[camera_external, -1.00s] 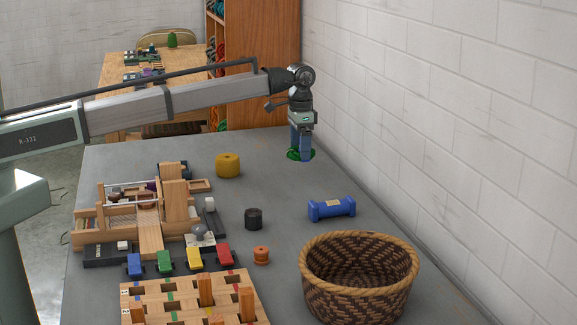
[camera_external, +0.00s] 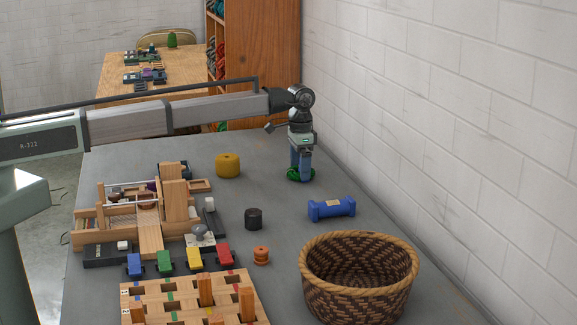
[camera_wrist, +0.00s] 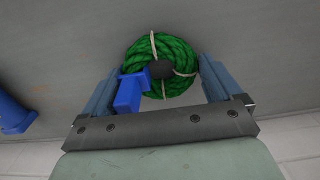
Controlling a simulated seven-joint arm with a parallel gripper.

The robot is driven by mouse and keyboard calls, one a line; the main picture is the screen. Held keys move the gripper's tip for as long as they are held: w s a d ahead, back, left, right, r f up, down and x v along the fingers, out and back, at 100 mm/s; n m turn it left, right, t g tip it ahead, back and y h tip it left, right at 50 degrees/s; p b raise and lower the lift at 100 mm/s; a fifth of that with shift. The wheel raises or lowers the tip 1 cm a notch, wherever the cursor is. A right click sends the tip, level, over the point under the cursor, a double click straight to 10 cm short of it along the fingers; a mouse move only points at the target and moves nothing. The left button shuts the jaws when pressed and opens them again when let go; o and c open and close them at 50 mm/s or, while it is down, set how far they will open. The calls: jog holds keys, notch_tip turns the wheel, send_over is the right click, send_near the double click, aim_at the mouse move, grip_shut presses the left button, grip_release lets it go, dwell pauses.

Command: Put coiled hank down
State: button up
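The coiled hank is a green ring of rope with pale ties. In the wrist view my gripper (camera_wrist: 162,68) appears closed against the hank's left and right edges. I cannot tell whether the hank touches the table. A small bright blue piece and a dark round spot overlap its middle in the wrist view.
A blue dumbbell-shaped object (camera_external: 331,208) lies nearby, towards the camera. A woven basket (camera_external: 359,248) stands at the front right. A yellow roll (camera_external: 228,165), a dark cylinder (camera_external: 253,219) and an orange spool (camera_external: 261,255) stand to the left. The white wall runs along the right.

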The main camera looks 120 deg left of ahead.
jog(key=shift+o, duration=0.5)
jog(key=shift+r, duration=0.1)
notch_tip(320, 180, up, 12)
jog(key=shift+r, duration=0.1)
dwell(0.4)
